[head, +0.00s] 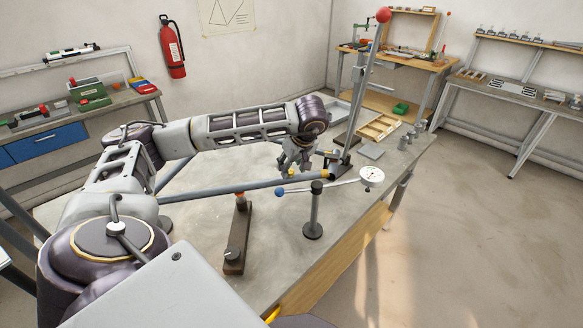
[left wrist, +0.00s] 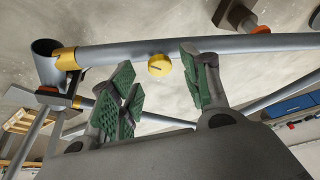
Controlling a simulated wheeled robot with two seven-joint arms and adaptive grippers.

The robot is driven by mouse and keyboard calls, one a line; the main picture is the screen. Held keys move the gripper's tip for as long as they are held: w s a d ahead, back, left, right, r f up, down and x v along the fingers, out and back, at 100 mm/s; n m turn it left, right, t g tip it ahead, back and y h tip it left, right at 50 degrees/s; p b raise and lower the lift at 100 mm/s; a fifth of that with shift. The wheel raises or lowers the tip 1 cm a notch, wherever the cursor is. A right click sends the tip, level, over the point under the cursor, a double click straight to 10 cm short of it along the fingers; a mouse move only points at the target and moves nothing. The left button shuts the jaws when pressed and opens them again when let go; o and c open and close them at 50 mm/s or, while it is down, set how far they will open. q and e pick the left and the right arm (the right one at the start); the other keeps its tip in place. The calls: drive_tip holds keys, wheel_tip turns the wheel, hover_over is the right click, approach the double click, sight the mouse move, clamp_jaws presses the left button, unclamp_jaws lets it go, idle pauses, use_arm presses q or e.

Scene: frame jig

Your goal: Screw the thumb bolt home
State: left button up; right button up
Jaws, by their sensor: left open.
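The thumb bolt has a round yellow head (left wrist: 159,65) with a dark line across it. In the left wrist view it sits at the edge of a long grey tube (left wrist: 215,45). My left gripper (left wrist: 160,82) is open, with green-padded fingers. The bolt head shows between the fingers, just beyond their tips, and I see no contact. In the head view my left gripper (head: 290,168) hangs over the same tube (head: 235,187), near its right end. The bolt is too small and covered to make out clearly there. My right gripper is out of view.
A brown support block (head: 236,245) stands at the front. A wooden tray (head: 365,133) lies at the back.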

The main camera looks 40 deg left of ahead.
use_arm(q)
drive_tip(key=v, duration=1)
drive_tip(key=shift+r, duration=0.4)
drive_tip(key=shift+d, duration=0.1)
idle(0.4)
